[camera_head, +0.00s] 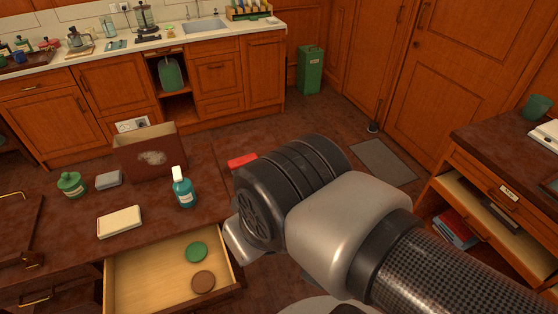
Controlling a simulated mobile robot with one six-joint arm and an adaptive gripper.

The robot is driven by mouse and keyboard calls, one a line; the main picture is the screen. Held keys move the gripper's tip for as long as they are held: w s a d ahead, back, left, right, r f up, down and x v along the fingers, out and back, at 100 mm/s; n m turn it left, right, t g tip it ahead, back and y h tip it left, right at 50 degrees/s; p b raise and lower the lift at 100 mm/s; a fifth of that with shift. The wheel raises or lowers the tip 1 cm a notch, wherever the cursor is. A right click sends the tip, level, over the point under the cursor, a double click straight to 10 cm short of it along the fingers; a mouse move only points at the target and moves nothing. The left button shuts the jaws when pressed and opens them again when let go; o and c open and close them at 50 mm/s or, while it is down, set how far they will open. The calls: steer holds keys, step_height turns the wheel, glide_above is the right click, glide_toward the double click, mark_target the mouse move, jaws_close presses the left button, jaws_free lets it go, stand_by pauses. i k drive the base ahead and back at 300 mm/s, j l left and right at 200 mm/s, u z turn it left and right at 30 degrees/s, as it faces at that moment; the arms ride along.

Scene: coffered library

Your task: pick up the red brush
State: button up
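A small red block-like piece (241,161) shows just past the right edge of the dark table, against my arm. It may be part of the red brush; my arm hides what lies to its right. I cannot tell whether it rests on something or is held. My arm's thick dark and grey wrist fills the middle right of the view. My gripper's fingers are not visible, hidden behind or below the wrist.
The dark table (64,205) holds a brown box (142,160), a blue bottle (184,191), a green jar (71,184), a grey block (109,179) and a cream notepad (119,221). An open drawer (147,272) juts out below with two discs. A desk (487,139) stands right.

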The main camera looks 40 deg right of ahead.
mark_target(232, 165)
steer(key=z, duration=0.65)
steer(key=i+l+u, duration=0.2)
steer(key=i+l, duration=0.85)
steer(key=i, duration=0.15)
